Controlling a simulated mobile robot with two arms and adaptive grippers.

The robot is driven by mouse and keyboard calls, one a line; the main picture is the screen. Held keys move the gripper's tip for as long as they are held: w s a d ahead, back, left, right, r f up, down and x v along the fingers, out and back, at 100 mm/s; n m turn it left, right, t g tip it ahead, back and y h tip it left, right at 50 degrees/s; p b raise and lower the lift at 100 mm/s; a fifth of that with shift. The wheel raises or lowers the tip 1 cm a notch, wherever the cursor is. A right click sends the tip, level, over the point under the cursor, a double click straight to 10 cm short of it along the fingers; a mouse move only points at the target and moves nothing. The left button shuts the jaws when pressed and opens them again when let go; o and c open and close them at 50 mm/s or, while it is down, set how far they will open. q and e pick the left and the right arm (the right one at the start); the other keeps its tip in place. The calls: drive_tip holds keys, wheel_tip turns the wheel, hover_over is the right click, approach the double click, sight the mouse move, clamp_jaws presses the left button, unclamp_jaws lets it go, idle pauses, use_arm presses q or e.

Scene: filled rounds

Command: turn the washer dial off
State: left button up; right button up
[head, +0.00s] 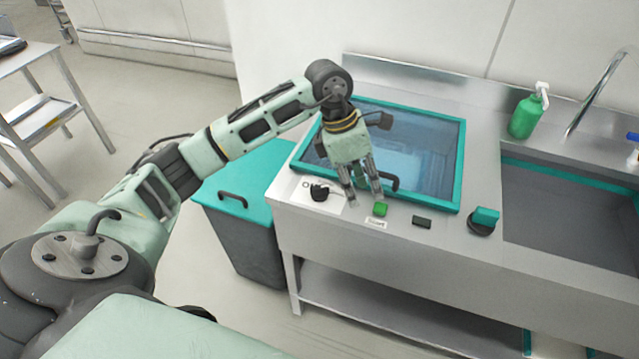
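The washer is set into a steel counter, with a teal-framed, see-through lid (425,150). A black dial (320,192) sits on a white marked plate (332,204) at the front left corner of the counter. The exact pointing of the dial is too small to read. My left gripper (365,198) points down just right of the dial, above the front strip. Its fingers are apart with nothing seen between them. It looks clear of the dial, though contact with the counter cannot be told. My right gripper is out of view.
A green button (380,209), a dark switch (422,222) and a teal-topped knob (484,219) line the front strip. A green pump bottle (527,115) and a sink (570,215) are at right. A teal-lidded bin (245,190) stands left of the counter.

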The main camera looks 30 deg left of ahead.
sight(320, 187)
use_arm(q)
drive_tip(key=a+y, duration=0.1)
drive_tip(key=a, duration=0.2)
drive_tip(key=a+r+y, duration=0.1)
drive_tip(key=a, duration=0.3)
drive_tip(key=a+g+y, duration=0.1)
drive_tip(key=a, duration=0.2)
drive_tip(key=shift+s+a+r+n+y, duration=0.15)
drive_tip(key=shift+s+r+n+y, duration=0.15)
drive_tip(key=shift+s+r+n, duration=0.1)
drive_tip(key=shift+a+f, duration=0.15)
drive_tip(key=shift+f, duration=0.05)
wheel_tip(320, 187, down, 6)
drive_tip(key=shift+f+p, duration=0.1)
drive_tip(key=shift+p, duration=0.95)
drive_tip(key=shift+f, duration=0.55)
clamp_jaws()
